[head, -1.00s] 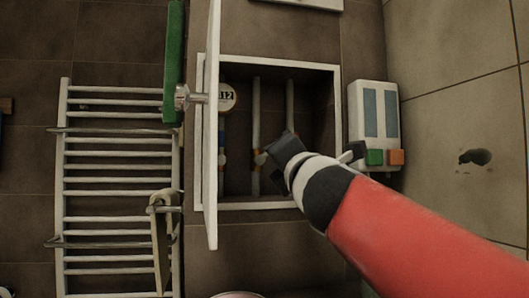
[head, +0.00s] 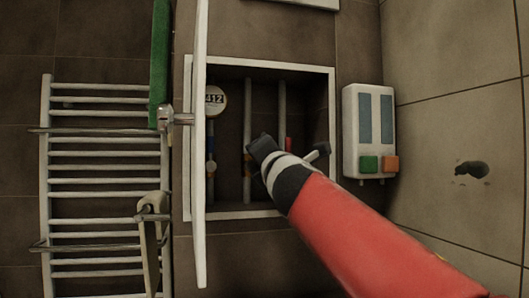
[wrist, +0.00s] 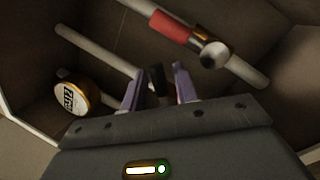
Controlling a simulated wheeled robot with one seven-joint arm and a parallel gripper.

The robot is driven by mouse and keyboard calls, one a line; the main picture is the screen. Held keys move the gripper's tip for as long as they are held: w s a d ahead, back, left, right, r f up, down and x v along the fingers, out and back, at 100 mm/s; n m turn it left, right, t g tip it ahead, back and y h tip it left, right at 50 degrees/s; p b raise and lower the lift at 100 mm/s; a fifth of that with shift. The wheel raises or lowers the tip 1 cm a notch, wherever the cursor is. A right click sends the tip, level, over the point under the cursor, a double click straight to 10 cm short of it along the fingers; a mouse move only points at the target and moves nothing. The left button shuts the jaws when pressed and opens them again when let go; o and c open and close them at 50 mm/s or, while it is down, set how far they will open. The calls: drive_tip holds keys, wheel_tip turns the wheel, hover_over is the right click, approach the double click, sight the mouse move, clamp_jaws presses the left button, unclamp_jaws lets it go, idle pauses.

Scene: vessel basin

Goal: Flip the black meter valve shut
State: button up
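The black valve handle (wrist: 157,78) shows in the wrist view as a short dark lever on the middle white pipe (head: 247,100). My gripper (wrist: 159,84) has its two purple fingers apart, one on each side of the lever, with a gap visible beside it. In the head view my gripper (head: 262,143) is inside the wall niche, in front of the middle pipe, and hides the black valve. The round meter (head: 215,99) is left of that pipe; it also shows in the wrist view (wrist: 70,98).
A red valve (wrist: 170,25) with a round metal end is on the right pipe. A blue valve part (head: 211,140) is on the left pipe. The niche's white door (head: 201,220) stands open at the left. A white dispenser (head: 369,135) is on the wall at right.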

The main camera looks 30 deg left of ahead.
clamp_jaws()
drive_tip(key=shift+f+m, duration=0.2)
drive_tip(key=shift+m, duration=0.1)
drive_tip(key=m+b, duration=0.1)
drive_tip(key=f+m+h+b, duration=0.1)
drive_tip(key=m, duration=0.1)
drive_tip(key=shift+w+d+t+b, duration=0.2)
drive_tip(key=shift+t+b, duration=0.1)
drive_tip(key=shift+t, duration=0.1)
drive_tip(key=shift+w+d+f+m+t+h+b, duration=0.1)
drive_tip(key=shift+f+m+h+b, duration=0.25)
drive_tip(key=shift+m, duration=0.8)
drive_tip(key=shift+s+f+m+t+h+b, duration=0.1)
drive_tip(key=shift+m+h+b, duration=0.35)
drive_tip(key=shift+m, duration=0.65)
drive_tip(key=shift+w+d+f+m+t+h+b, duration=0.1)
drive_tip(key=shift+f+m+h+b, duration=0.25)
drive_tip(key=shift+m, duration=0.8)
unclamp_jaws()
drive_tip(key=shift+r, duration=0.1)
